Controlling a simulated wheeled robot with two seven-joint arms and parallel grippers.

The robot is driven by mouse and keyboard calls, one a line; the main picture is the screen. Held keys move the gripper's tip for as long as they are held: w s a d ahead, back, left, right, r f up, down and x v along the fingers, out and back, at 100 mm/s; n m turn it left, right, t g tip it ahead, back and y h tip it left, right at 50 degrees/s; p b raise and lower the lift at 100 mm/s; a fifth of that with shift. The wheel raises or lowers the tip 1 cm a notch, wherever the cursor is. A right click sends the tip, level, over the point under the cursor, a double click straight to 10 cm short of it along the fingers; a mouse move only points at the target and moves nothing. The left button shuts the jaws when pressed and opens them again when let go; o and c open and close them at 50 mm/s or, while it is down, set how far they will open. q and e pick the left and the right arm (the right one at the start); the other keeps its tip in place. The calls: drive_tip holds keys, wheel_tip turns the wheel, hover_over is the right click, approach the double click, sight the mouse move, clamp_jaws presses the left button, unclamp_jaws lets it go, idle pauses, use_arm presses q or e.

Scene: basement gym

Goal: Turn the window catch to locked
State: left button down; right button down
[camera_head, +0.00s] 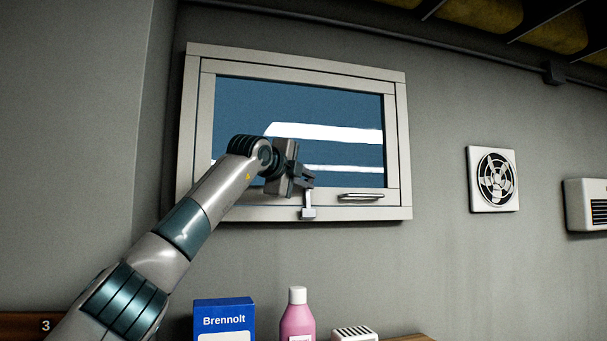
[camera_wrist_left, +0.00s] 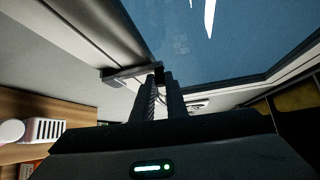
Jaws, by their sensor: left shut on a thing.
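The window (camera_head: 295,130) has a pale frame and blue glass, and sits high on the grey wall. Its small metal catch (camera_head: 308,211) is at the bottom of the frame, left of the bar handle (camera_head: 361,196). The visible part of the catch stands upright, with its wider block at the bottom. My left gripper (camera_head: 307,180) is at the top of the catch, shut on it. In the left wrist view the catch (camera_wrist_left: 122,73) reaches in from the left to the fingertips (camera_wrist_left: 159,80), which hide its end. My right gripper is not in view.
Below the window stand a blue Brennolt box (camera_head: 223,319), a pink bottle (camera_head: 297,318) and a white slotted item (camera_head: 354,334) by a wooden surface. A fan vent (camera_head: 493,179) and a white wall unit (camera_head: 588,204) are to the right. The wall between is clear.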

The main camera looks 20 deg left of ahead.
use_arm(q)
drive_tip(key=shift+r, duration=0.1)
drive_tip(key=c, duration=1.8)
unclamp_jaws()
drive_tip(key=shift+w, duration=0.1)
drive_tip(key=shift+o, duration=0.2)
drive_tip(key=b+v, duration=1)
drive_tip(key=v, duration=0.7)
drive_tip(key=shift+r, duration=0.2)
